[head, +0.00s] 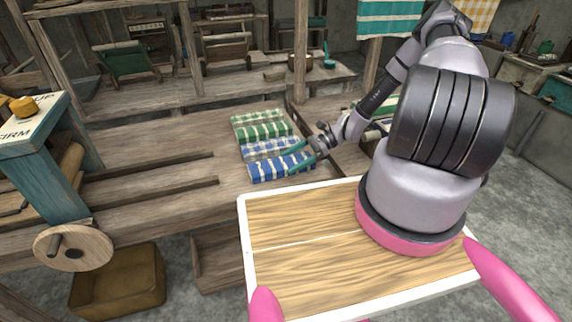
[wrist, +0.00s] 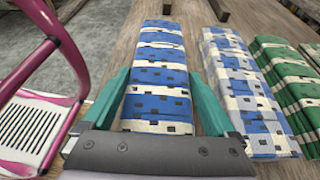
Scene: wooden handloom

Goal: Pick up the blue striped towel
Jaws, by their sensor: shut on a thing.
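The blue striped towel (head: 280,168), folded into a long block with blue and white bands and dark specks, lies on the wooden loom bench at the front of a row of towels. In the wrist view the same towel (wrist: 158,62) runs away from me between my two teal fingers. My gripper (wrist: 158,82) is shut on the near part of this towel, one finger along each long side. In the head view my gripper (head: 294,158) reaches it from the right. The towel appears to rest on the wood still; its near end is partly hidden by my gripper body.
A paler blue-and-white towel (wrist: 240,85) lies close to the right in the wrist view, with green striped towels (wrist: 285,80) beyond it. The wooden bench (head: 150,150) is bare to the left. A teal loom post (head: 38,165) stands at far left.

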